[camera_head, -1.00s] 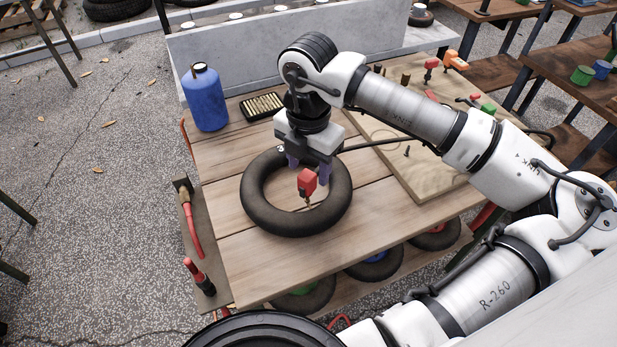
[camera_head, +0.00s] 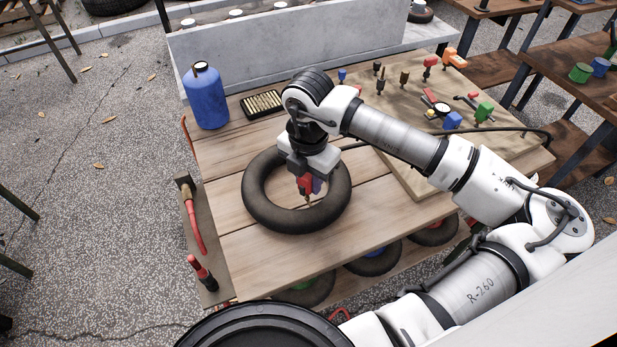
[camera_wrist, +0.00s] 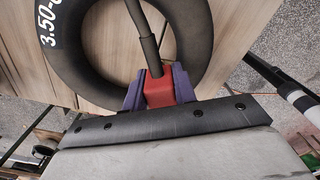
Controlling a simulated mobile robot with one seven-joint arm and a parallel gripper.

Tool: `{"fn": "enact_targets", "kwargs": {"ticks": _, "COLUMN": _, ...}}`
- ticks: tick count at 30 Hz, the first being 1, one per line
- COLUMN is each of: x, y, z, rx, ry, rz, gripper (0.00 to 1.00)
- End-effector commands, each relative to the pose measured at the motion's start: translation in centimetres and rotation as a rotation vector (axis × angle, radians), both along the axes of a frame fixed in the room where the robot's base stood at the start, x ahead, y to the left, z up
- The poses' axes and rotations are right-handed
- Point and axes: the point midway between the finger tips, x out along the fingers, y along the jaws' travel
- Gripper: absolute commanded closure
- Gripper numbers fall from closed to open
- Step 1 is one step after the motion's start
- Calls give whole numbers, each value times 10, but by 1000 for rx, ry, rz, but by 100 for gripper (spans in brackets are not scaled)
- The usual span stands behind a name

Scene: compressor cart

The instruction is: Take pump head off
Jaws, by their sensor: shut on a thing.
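The red pump head (camera_head: 304,184) is at the inner right part of the black inner tube (camera_head: 262,210), which lies flat on the wooden table. My gripper (camera_head: 311,186) is over the tube's opening, with its purple fingers shut on the pump head. In the wrist view, the red pump head (camera_wrist: 159,91) sits between the two purple fingers, and a black hose (camera_wrist: 147,50) runs up from it across the tube. A small brass-coloured tip shows just below the pump head in the head view. I cannot tell whether the head still sits on the valve.
A blue bottle (camera_head: 206,97) and a black tray of small brass pieces (camera_head: 262,104) stand at the back left. A wooden board (camera_head: 425,174) with several coloured tools lies to the right. A red-handled tool hangs at the left table edge. The front tabletop (camera_head: 270,270) is clear.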

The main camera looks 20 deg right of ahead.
Motion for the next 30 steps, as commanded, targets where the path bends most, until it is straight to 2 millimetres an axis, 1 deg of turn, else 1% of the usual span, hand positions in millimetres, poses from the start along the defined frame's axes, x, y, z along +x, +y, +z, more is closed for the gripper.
{"fn": "enact_targets", "kwargs": {"ticks": 1, "x": 0, "y": 0, "z": 0, "rx": 0, "ry": 0, "rz": 0, "gripper": 93}}
{"fn": "enact_targets", "kwargs": {"ticks": 2, "x": 0, "y": 0, "z": 0, "rx": 0, "ry": 0, "rz": 0, "gripper": 96}}
{"fn": "enact_targets", "kwargs": {"ticks": 10, "x": 0, "y": 0, "z": 2, "rx": -1, "ry": -1, "rz": 0, "gripper": 96}}
{"fn": "enact_targets", "kwargs": {"ticks": 13, "x": 1, "y": -1, "z": 8, "rx": -2, "ry": -2, "rz": -1, "gripper": 96}}
{"fn": "enact_targets", "kwargs": {"ticks": 16, "x": 1, "y": -1, "z": 20, "rx": -3, "ry": -3, "rz": -1, "gripper": 96}}
{"fn": "enact_targets", "kwargs": {"ticks": 20, "x": 1, "y": -1, "z": 45, "rx": -5, "ry": -3, "rz": -1, "gripper": 96}}
{"fn": "enact_targets", "kwargs": {"ticks": 23, "x": 1, "y": -1, "z": 73, "rx": -6, "ry": -4, "rz": -2, "gripper": 96}}
{"fn": "enact_targets", "kwargs": {"ticks": 27, "x": 1, "y": 0, "z": 116, "rx": -5, "ry": -5, "rz": 0, "gripper": 96}}
{"fn": "enact_targets", "kwargs": {"ticks": 30, "x": 1, "y": 0, "z": 143, "rx": -5, "ry": -4, "rz": -1, "gripper": 96}}
